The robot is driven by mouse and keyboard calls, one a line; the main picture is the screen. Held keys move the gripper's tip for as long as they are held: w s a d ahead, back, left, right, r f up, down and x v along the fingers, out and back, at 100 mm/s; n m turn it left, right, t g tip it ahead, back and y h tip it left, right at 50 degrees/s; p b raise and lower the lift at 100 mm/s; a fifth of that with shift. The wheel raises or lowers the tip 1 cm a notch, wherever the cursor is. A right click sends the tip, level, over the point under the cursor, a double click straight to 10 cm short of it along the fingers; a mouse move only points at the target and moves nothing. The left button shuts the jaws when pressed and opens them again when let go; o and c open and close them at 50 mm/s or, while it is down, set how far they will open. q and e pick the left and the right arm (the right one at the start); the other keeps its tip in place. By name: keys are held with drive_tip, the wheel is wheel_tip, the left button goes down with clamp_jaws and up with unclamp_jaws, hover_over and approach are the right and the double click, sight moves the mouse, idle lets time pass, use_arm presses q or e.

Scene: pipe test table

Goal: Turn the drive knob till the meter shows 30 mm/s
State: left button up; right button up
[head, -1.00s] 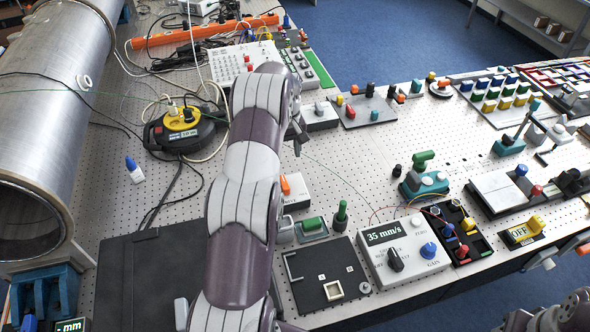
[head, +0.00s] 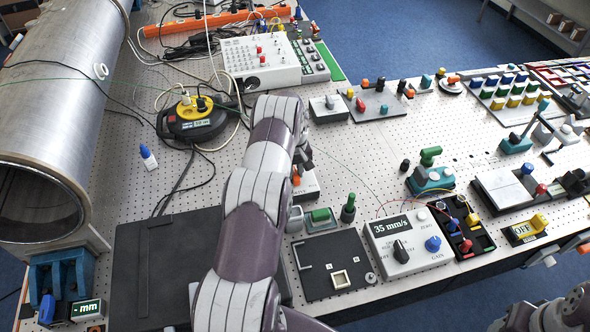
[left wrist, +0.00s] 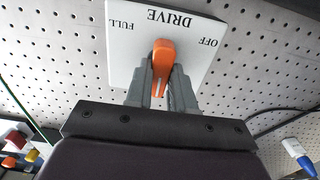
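The drive knob (left wrist: 163,55) is an orange lever on a white box (left wrist: 120,72) marked DRIVE, FULL and OFF in the left wrist view. My left gripper (left wrist: 165,82) has one finger on each side of the knob and looks closed on it. In the head view the drive box (head: 311,190) and its orange knob (head: 296,177) are partly hidden by my left arm. The meter (head: 407,242) is a white box whose display (head: 390,227) reads 35 mm/s. It has a black selector knob and a blue GAIN knob.
A black plate (head: 333,268) lies left of the meter, with a green block (head: 321,215) and a green-handled stamp (head: 348,208) behind it. A yellow-topped cable reel (head: 196,118) stands left of my arm, near a large metal pipe (head: 60,110).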

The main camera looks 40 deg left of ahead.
use_arm(q)
clamp_jaws()
drive_tip(key=n+b, duration=0.1)
drive_tip(key=b, duration=0.2)
drive_tip(key=shift+f+b, duration=0.3)
drive_tip(key=shift+b, duration=0.05)
drive_tip(key=shift+r+n, duration=0.25)
drive_tip(key=shift+n, duration=0.15)
drive_tip(key=shift+r, duration=0.15)
drive_tip(key=o, duration=0.8)
unclamp_jaws()
drive_tip(key=shift+o, duration=0.2)
drive_tip(key=shift+s, duration=0.1)
